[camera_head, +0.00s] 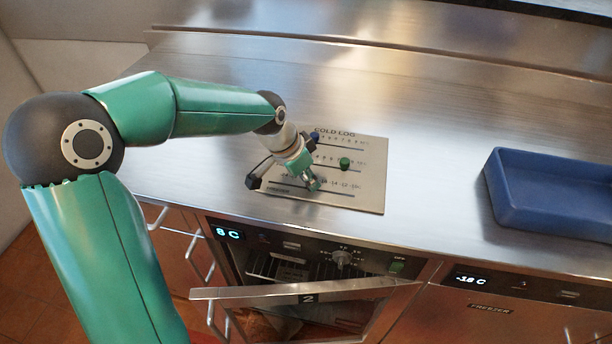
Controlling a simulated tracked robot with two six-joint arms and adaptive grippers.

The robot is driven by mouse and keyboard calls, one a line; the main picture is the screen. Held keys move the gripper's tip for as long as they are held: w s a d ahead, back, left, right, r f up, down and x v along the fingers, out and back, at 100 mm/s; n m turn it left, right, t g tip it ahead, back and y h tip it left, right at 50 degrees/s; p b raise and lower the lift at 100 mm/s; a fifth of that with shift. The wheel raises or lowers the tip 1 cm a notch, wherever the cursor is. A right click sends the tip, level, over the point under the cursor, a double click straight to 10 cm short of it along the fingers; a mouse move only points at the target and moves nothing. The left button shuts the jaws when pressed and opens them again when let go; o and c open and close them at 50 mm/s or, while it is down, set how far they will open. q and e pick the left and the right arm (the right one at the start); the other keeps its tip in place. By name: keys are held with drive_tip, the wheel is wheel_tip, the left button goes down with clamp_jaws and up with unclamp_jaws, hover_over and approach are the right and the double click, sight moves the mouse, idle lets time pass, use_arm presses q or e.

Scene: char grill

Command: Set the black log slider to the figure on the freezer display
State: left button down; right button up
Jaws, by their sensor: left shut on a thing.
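The COLD LOG plate (372,190) lies on the steel counter and has three horizontal scales. A blue knob (315,136) sits on the top scale and a green knob (344,163) on the middle one. My left gripper (312,184) is down at the bottom scale, shut on what appears to be the black log slider. The gripper hides the slider, so its exact figure cannot be read. The figures right of the gripper look like -14, -12 and -10. The freezer display (470,281) at the lower right reads -18 C. My right gripper is out of view.
A blue tray (560,222) stands on the counter at the right. Below the plate, another display (228,233) reads 8 C above a partly open door (308,296) marked 2. The counter between plate and tray is clear.

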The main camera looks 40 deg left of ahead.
use_arm(q)
drive_tip(key=c, duration=1)
unclamp_jaws()
drive_tip(key=shift+o, duration=0.2)
drive_tip(key=shift+r, duration=0.1)
drive_tip(key=v, duration=1.2)
drive_tip(key=shift+s, duration=0.1)
